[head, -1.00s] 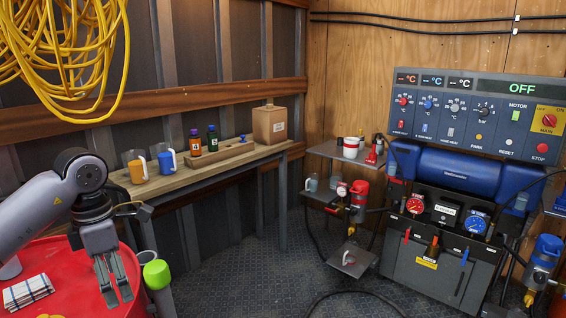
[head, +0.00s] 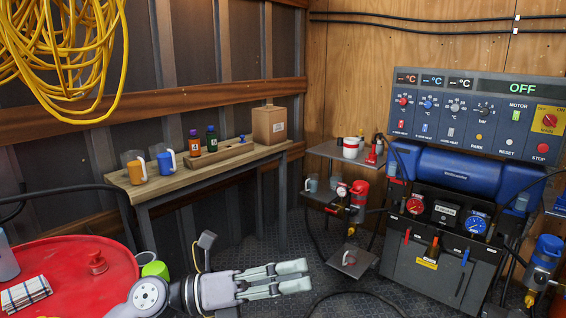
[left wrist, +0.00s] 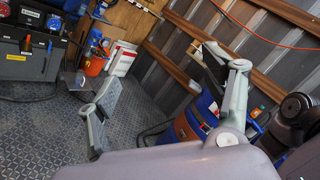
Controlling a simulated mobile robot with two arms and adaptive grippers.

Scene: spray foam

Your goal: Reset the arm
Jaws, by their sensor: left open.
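My left arm comes in low at the bottom of the head view. My left gripper (head: 308,277) points right over the dark floor, fingers apart and empty, to the right of the red drum (head: 70,270). In the left wrist view my left gripper (left wrist: 165,110) shows its two fingers wide apart with nothing held between them. My right gripper is in neither view.
A wooden bench (head: 165,190) along the left wall holds cups, bottles and a cardboard box (head: 269,125). The spray machine (head: 445,220) stands at the right, its display reading OFF. A folded cloth (head: 27,292) lies on the drum. Patterned floor (head: 265,235) is open between.

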